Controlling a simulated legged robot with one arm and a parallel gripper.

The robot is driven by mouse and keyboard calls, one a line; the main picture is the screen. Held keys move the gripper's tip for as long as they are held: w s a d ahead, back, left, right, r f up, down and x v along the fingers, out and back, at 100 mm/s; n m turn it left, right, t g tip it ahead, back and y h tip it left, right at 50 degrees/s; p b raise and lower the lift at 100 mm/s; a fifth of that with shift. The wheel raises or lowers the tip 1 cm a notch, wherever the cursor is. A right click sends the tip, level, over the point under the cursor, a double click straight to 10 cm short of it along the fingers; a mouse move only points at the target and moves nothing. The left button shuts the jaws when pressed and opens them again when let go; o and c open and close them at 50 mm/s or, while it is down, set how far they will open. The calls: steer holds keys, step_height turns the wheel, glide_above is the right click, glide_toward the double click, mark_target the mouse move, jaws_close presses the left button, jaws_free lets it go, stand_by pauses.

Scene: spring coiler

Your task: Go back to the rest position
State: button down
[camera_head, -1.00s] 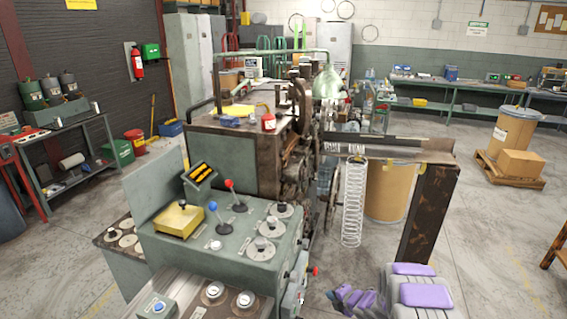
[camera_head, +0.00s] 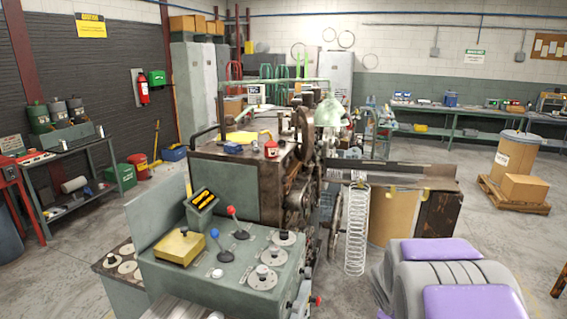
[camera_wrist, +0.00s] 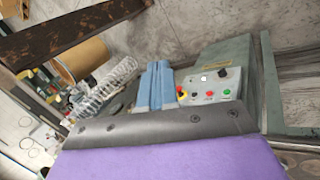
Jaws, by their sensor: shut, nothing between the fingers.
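My gripper (camera_wrist: 158,66) shows in the wrist view as two blue fingers side by side, shut and empty. It is beyond the dark, bolted edge of my purple and grey arm. In the head view my grey and purple arm links fill the lower right, and the gripper itself is not visible there. The green spring-coiling machine (camera_head: 234,185) stands at the centre of the head view. A long wire spring (camera_head: 356,230) hangs at its right side, left of my arm. The spring also shows in the wrist view (camera_wrist: 104,92), left of the fingers.
The control console (camera_head: 232,262) with levers and knobs is at the front. A button box (camera_wrist: 208,90) with a red-and-yellow stop is right of the fingers. A dark trough (camera_head: 400,176) and a cardboard drum (camera_head: 393,216) are behind my arm.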

steer(key=s+a+r+m+g+y, duration=0.1)
steer(key=s+a, duration=0.4)
steer(key=s, duration=0.7)
steer(key=s+a+r+m+g+y, duration=0.1)
steer(key=s+a+r+m+g, duration=0.2)
steer(key=s, duration=0.9)
steer(key=s+a+r+m+g+y, duration=0.1)
steer(key=s+a+r+m, duration=0.3)
steer(key=s, duration=0.8)
steer(key=a+m+g, duration=0.1)
steer(key=a+m, duration=0.1)
steer(key=shift+a+r, duration=0.3)
steer(key=shift+s, duration=0.1)
